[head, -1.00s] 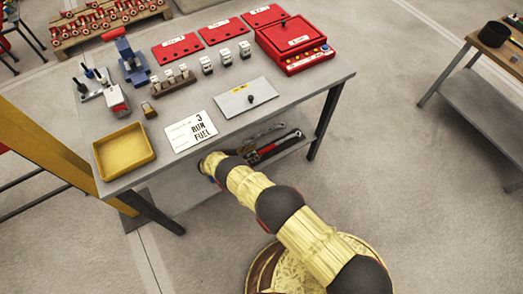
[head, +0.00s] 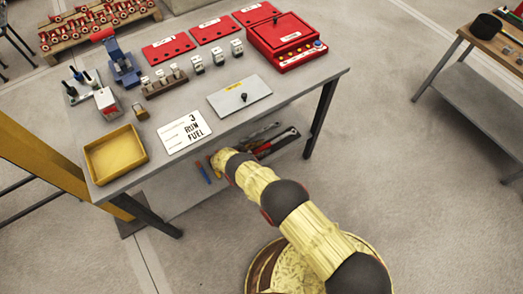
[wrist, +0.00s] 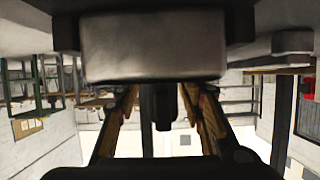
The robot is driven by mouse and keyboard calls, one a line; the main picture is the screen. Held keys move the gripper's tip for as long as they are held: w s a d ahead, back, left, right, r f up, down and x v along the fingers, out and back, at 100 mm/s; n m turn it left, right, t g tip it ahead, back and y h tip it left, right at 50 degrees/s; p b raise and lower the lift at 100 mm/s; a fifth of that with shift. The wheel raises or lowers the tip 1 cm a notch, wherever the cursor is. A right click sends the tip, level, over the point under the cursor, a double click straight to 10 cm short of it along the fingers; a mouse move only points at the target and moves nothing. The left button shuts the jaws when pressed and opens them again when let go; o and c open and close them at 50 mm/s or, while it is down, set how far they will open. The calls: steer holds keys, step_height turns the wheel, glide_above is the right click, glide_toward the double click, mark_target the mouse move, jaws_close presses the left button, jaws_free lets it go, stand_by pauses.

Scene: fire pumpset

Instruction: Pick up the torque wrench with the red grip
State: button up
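A tool with a red section and a dark end (head: 275,144) lies on the lower shelf of the grey table, just right of my arm. It looks like the torque wrench, but the tabletop and my arm hide part of it. My arm reaches under the table's front edge, and my gripper is hidden there in the head view. In the wrist view my gripper (wrist: 161,95) has its two fingers spread apart. A dark upright shape shows between them; I cannot tell what it is. No wrench can be made out in the wrist view.
The tabletop (head: 300,93) overhangs the shelf (head: 180,196). A grey tool (head: 262,132) lies behind the red one, and small blue and red items (head: 204,172) lie left of my arm. A table leg (head: 320,120) stands at the right. A yellow tray (head: 115,153) sits above.

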steer(key=shift+c, duration=1.2)
jaws_close()
